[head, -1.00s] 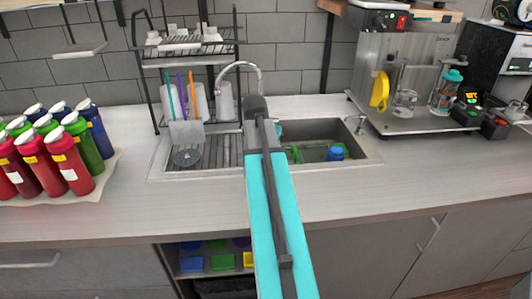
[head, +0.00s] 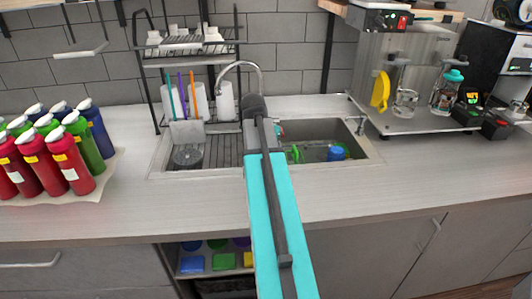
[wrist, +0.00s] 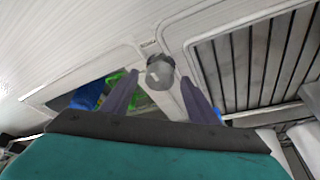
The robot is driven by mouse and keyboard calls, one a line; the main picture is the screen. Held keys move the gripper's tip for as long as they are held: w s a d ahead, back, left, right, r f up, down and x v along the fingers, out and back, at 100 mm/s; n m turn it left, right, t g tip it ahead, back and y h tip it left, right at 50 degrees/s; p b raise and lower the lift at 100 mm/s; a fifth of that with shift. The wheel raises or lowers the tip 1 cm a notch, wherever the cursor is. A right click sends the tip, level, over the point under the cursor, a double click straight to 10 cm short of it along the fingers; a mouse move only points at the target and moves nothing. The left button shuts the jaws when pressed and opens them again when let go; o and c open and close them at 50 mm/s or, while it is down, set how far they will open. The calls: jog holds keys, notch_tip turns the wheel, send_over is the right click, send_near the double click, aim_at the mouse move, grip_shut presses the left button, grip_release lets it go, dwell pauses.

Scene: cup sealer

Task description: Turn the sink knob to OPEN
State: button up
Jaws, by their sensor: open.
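The sink (head: 165,175) is set in the countertop, with a ribbed drain side on the left and a basin on the right. A chrome curved faucet (head: 240,65) rises behind it. A small metal handle (head: 359,125) stands at the sink's right back corner; I cannot tell whether it is the knob, and I read no OPEN mark. My gripper (wrist: 160,76) is over the middle of the sink, its fingers apart. A grey rounded piece (wrist: 160,71) shows between the fingers in the wrist view; I cannot tell if they touch it. My arm hides the fingers in the head view.
A dish rack (head: 190,50) stands behind the sink's left side. Red, green and blue bottles (head: 70,145) stand at the left. A blue item (head: 336,153) lies in the basin. The front counter is clear.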

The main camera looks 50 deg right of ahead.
jog(key=shift+r, duration=0.1)
jog(key=b+v, duration=0.2)
jog(key=v, duration=1.1)
jog(key=shift+a+r+b, duration=0.15)
jog(key=shift+r+b, duration=0.1)
jog(key=shift+b, duration=0.15)
dwell(0.4)
